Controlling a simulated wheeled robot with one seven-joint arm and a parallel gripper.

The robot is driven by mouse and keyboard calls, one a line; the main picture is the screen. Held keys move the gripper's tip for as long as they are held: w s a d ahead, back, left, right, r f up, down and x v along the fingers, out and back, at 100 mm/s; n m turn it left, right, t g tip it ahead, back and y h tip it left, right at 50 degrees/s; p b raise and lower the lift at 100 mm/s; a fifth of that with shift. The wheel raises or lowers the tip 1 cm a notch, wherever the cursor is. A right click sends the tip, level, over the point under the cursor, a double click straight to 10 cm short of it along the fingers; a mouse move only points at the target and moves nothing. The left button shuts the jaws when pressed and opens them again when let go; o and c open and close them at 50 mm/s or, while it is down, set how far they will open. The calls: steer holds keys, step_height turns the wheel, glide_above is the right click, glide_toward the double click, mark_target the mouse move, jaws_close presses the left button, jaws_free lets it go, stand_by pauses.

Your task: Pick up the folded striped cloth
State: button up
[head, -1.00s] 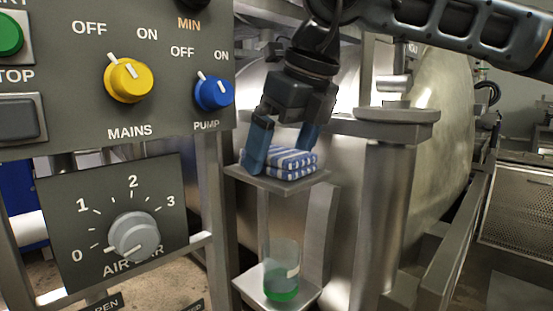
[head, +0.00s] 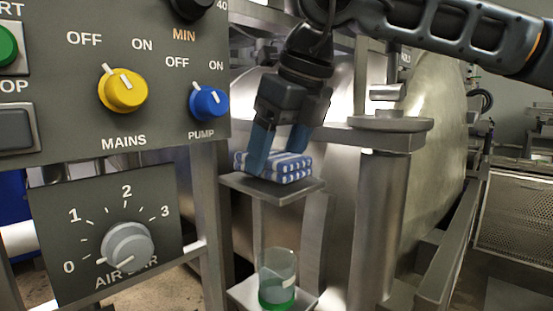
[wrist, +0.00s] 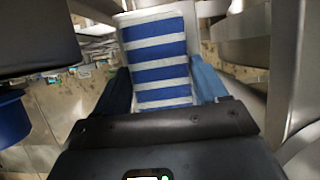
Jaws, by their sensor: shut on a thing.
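The folded cloth (head: 285,171) has blue and white stripes and lies on a small grey metal shelf (head: 262,189) in the head view. My gripper (head: 277,154) reaches down from above with its blue fingers shut on the cloth. In the wrist view the striped cloth (wrist: 158,62) sits between the two fingers (wrist: 163,88), one at each side. The cloth appears to rest on the shelf still; a gap beneath it cannot be made out.
The control panel with the yellow mains knob (head: 122,89) and blue pump knob (head: 209,103) is close at left. A metal post (head: 384,205) stands at right, with the autoclave drum (head: 440,130) behind.

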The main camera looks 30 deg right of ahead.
step_height(320, 180, up, 3)
steer(key=shift+f, duration=0.15)
steer(key=s+d+r+b, duration=0.1)
steer(key=s+d+r, duration=0.6)
steer(key=s, duration=0.2)
steer(key=shift+d+r, duration=0.25)
steer(key=shift+d, duration=0.05)
steer(key=o, duration=0.5)
steer(key=c, duration=0.4)
steer(key=shift+w, duration=0.1)
